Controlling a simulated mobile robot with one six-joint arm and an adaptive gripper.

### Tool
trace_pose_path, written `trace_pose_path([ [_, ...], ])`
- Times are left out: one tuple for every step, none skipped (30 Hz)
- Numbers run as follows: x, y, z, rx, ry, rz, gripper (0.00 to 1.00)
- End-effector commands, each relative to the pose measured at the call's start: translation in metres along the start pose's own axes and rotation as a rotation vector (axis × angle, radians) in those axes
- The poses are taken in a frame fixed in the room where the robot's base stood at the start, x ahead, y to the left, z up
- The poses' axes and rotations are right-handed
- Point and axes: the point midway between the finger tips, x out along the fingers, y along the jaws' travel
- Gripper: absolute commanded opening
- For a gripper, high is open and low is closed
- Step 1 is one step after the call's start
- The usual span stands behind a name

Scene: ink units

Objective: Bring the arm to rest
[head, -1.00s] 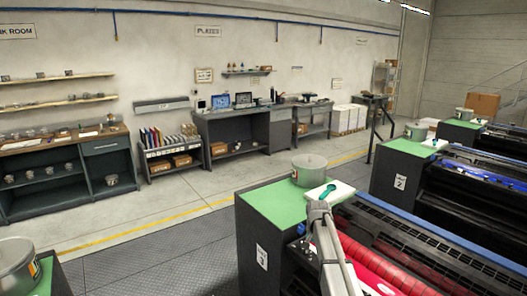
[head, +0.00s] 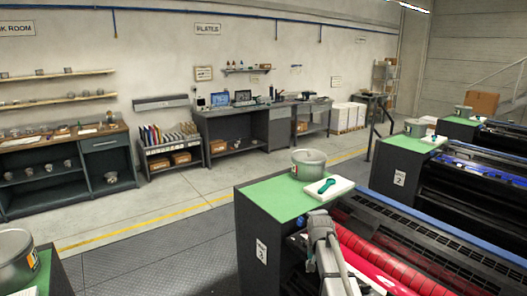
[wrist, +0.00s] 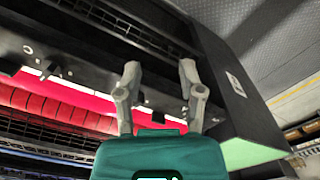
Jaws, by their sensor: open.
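My arm rises from the bottom of the head view, in front of the red rollers (head: 385,262) of the nearest press. In the wrist view my gripper (wrist: 159,72) has its two grey fingers spread apart with nothing between them. Beyond the fingers are the dark press frame and the red rollers (wrist: 60,108). The fingers look clear of the press, though the exact distance cannot be told.
The near press's green top (head: 272,200) bears a grey tin (head: 308,165) and a white pad (head: 329,190) with a teal tool (head: 326,185) on it. Another tin (head: 14,262) stands at lower left. Open floor (head: 165,235) lies between the press and the wall benches.

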Motion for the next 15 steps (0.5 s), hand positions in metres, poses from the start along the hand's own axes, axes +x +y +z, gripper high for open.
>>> trace_pose_path([
  [0.010,0.006,0.021,-0.021,0.000,0.000,0.50],
  [0.014,0.009,0.032,-0.038,0.000,0.000,0.50],
  [0.019,0.013,0.045,-0.060,0.000,0.000,0.50],
  [0.024,0.016,0.057,-0.079,0.000,0.000,0.50],
  [0.027,0.019,0.068,-0.099,0.000,0.000,0.50],
  [0.033,0.024,0.083,-0.124,0.000,0.000,0.50],
  [0.036,0.027,0.093,-0.143,0.000,0.001,0.50],
  [0.040,0.030,0.104,-0.163,0.000,0.001,0.50],
  [0.045,0.034,0.118,-0.187,0.000,0.001,0.50],
  [0.048,0.037,0.128,-0.206,0.000,0.001,0.50],
  [0.051,0.040,0.137,-0.223,0.000,0.001,0.50],
  [0.055,0.043,0.148,-0.245,0.000,0.001,0.50],
  [0.058,0.045,0.156,-0.261,0.000,0.001,0.50],
  [0.060,0.047,0.163,-0.274,0.000,0.001,0.50],
  [0.063,0.050,0.171,-0.292,0.000,0.001,0.50],
])
